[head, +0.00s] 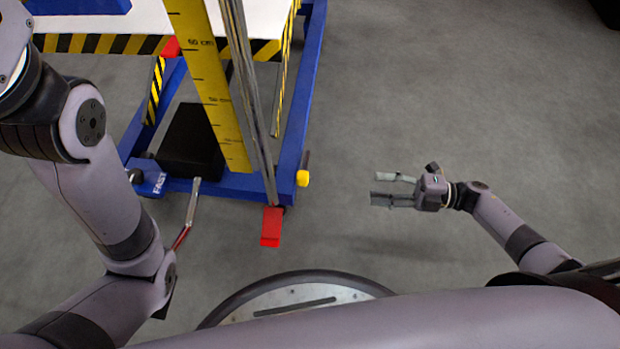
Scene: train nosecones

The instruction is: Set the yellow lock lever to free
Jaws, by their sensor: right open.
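A small yellow knob (302,178), which looks like the lock lever, sits at the right front corner of the blue cart frame (240,184). Which setting it is in cannot be told from this view. My right gripper (376,187) is open and empty, with its fingers pointing left toward the yellow knob. A clear gap of grey floor shows between the fingertips and the knob. My left arm comes in at the left, but its gripper is not in view.
A red pedal (270,227) sticks out at the cart's front, below the yellow measuring scale (208,85). A thin lever (190,208) with a red end stands left of it. A black box (190,142) rests on the frame. The floor on the right is clear.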

